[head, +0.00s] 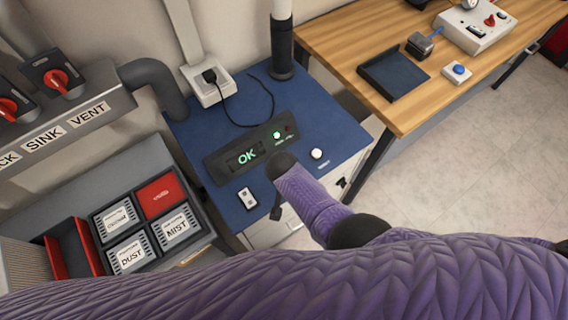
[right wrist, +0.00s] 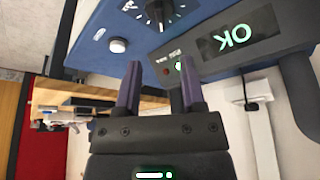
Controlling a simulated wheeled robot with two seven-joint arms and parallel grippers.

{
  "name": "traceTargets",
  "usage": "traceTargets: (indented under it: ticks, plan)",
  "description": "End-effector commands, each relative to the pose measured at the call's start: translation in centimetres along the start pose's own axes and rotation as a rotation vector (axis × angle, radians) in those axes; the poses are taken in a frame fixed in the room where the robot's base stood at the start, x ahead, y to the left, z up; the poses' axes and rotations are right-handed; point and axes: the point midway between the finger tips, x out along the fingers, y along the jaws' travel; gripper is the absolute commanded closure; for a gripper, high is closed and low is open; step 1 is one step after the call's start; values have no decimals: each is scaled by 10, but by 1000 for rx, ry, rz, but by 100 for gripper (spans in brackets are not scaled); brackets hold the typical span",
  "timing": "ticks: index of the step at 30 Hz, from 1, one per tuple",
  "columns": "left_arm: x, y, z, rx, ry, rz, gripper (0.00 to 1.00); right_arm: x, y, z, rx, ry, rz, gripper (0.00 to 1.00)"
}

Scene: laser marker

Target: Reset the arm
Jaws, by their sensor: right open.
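My purple right arm (head: 315,203) reaches over the front of a blue-topped marker console (head: 335,122) in the head view. Its gripper is mostly hidden there by the wrist. In the right wrist view my right gripper (right wrist: 163,88) is open, with nothing between its two fingers. Its fingers point toward the console, which appears turned over in that view. A panel on the console shows a lit green OK (head: 247,156), also visible in the right wrist view (right wrist: 238,36). A white round button (head: 317,154) sits right of the wrist. My left gripper is out of view.
A wooden bench (head: 340,42) with a dark tray (head: 393,76) and a blue-button box (head: 457,72) stands at the upper right. Labelled bins (head: 127,252) and a red bin (head: 160,196) lie left. A dark column (head: 282,55) rises at the console's back.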

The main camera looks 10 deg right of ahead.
Motion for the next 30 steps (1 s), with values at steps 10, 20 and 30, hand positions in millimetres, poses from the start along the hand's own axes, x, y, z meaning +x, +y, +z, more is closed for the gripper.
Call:
traceTargets:
  ticks: [10,20,30]
  plan:
    - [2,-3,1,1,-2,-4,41,1,0,0,0,0,0,49]
    - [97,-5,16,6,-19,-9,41,129,81,202,-186,-201,-46,49]
    - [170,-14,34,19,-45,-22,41,167,187,396,-383,-337,-63,49]
